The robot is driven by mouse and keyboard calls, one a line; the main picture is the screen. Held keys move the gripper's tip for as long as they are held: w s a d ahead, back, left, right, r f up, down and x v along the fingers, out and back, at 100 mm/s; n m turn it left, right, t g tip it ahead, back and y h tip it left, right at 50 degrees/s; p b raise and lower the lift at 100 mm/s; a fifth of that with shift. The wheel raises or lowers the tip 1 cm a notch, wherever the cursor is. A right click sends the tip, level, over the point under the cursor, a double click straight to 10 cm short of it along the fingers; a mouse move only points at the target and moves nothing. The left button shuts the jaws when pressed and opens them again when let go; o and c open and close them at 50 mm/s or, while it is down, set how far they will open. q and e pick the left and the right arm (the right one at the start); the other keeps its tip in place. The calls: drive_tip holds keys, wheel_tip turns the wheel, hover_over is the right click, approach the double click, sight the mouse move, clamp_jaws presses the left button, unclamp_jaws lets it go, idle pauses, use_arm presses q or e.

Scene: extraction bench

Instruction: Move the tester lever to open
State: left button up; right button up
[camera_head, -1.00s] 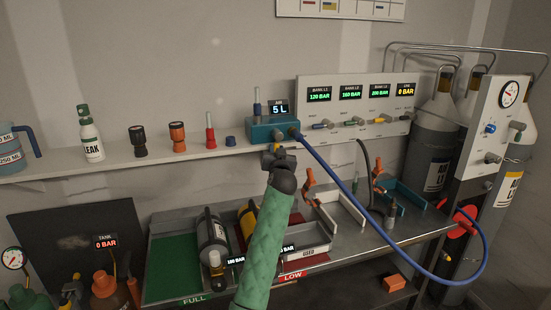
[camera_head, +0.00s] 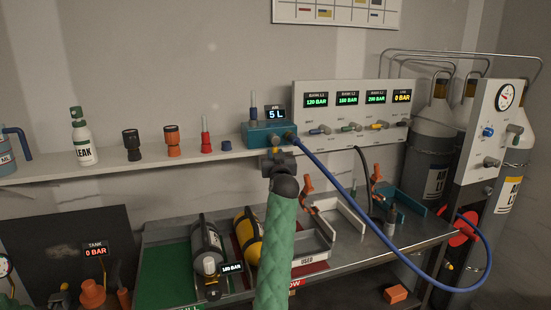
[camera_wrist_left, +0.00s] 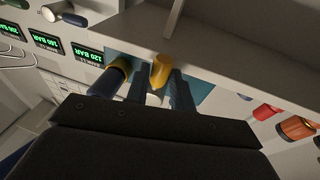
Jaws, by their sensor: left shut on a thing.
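The tester (camera_head: 259,132) is a teal box on the shelf edge, with a display reading AIR 5 L and a blue hose at its right end. My left gripper (camera_head: 276,153) is at its front underside, reaching up from below. In the left wrist view, the yellow tester lever (camera_wrist_left: 159,70) sits between the two dark fingers (camera_wrist_left: 158,88), which are shut on it. The tester's teal body (camera_wrist_left: 203,90) is partly hidden behind the fingers. The lever's exact angle is hard to tell. My right gripper is not in view.
The blue hose (camera_head: 350,205) loops right of my left arm. A gauge panel (camera_head: 350,95) stands behind on the right. Below, cylinders lie on the bench around a grey tray (camera_head: 312,243). Bottles and fittings stand on the shelf (camera_head: 110,167) to the left.

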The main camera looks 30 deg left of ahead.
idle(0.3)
use_arm(q)
drive_tip(key=o, duration=1)
drive_tip(key=shift+d, duration=0.1)
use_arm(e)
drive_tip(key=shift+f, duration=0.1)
use_arm(q)
drive_tip(key=b+v, duration=0.2)
drive_tip(key=v, duration=0.5)
drive_tip(key=shift+s+d, duration=0.25)
drive_tip(key=shift+s, duration=0.05)
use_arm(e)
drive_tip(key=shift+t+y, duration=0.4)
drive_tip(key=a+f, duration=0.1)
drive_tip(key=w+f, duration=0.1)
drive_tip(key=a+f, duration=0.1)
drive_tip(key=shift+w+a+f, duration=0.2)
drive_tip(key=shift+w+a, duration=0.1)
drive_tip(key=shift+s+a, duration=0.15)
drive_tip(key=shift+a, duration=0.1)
